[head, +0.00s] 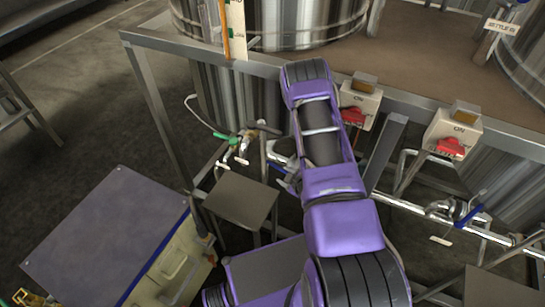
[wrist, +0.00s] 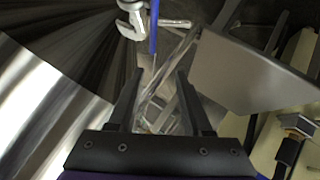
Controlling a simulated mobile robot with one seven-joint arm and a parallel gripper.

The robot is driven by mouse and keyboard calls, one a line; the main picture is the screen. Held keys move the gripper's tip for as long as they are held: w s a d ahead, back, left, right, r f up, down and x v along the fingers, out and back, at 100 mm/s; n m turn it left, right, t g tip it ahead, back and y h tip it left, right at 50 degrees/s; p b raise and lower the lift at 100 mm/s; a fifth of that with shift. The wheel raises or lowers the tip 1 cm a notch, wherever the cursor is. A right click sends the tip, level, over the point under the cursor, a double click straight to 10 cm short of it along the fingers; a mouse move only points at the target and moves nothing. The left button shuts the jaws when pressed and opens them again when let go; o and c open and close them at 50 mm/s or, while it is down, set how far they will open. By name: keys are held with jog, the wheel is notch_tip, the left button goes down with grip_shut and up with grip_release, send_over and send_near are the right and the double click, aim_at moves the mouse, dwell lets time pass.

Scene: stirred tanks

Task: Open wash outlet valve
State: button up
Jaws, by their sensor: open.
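A valve with a long blue handle (wrist: 154,30) and a silver fitting (wrist: 131,18) shows at the top of the wrist view. I cannot read a label that names it. My gripper (wrist: 158,73) is open and empty, and the blue handle lies beyond its fingertips, roughly in line with the gap and apart from it. In the head view, a blue handle (head: 281,168) shows beside my purple arm, and another blue-handled valve (head: 468,214) sits on the pipe to the right. My arm hides much of the nearer pipework, and I cannot make out my fingers there.
A grey square plate (wrist: 250,75) stands close to the right of my fingers. A shiny tank wall (wrist: 40,110) fills the left. In the head view, a green-handled valve (head: 226,137), a stand's frame (head: 150,90) and red-switch boxes (head: 360,100) surround my arm. Open floor (head: 80,110) lies left.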

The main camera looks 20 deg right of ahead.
aim_at(275, 166)
jog(key=d+b+x, duration=0.1)
jog(key=x, duration=0.4)
jog(key=d+b+x, duration=0.1)
jog(key=x, duration=0.5)
jog(key=d+b+x, duration=0.1)
jog(key=x, duration=0.4)
jog(key=shift+w+a+f+b, duration=0.1)
jog(key=shift+w+f+b, duration=0.25)
jog(key=shift+f, duration=0.15)
jog(key=shift+h, duration=0.3)
grip_shut()
dwell(0.4)
